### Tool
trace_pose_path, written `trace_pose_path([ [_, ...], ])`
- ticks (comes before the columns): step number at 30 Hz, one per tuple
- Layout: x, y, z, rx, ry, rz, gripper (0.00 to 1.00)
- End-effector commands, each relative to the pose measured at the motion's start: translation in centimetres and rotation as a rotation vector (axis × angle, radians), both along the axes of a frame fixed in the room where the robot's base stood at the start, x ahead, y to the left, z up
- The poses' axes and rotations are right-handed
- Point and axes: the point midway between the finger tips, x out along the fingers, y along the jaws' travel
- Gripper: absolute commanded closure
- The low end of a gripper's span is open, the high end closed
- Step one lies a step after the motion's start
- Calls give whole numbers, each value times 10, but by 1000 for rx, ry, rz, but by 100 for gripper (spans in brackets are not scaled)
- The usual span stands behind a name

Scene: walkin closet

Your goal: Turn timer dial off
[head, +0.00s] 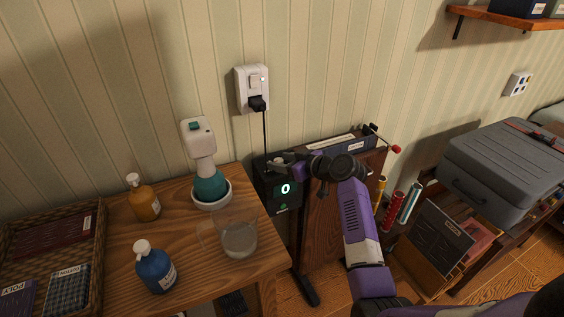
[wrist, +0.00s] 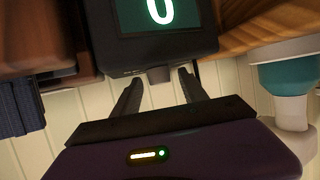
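The timer is a black box with a lit green "0" (head: 283,188), standing beside the wooden table's right edge against the wall. In the wrist view the timer (wrist: 155,50) fills the top, its display reading 0. A small dark knob, which looks like the dial (wrist: 158,74), sticks out from the timer's edge. My gripper (wrist: 160,79) is open, with its two fingers pointing at the timer and the knob between their tips. I cannot tell whether either finger touches it. In the head view my gripper (head: 284,160) is at the timer's top, partly hiding the dial.
A white wall outlet (head: 252,88) with a black plug and cord sits above the timer.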

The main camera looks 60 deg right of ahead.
Motion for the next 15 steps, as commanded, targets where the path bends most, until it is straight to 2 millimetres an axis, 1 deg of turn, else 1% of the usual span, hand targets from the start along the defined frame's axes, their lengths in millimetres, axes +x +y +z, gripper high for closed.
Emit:
trace_pose_path([
  [5,-6,0,3,-1,-2,-2,49],
  [15,-54,7,22,-2,-1,-1,49],
])
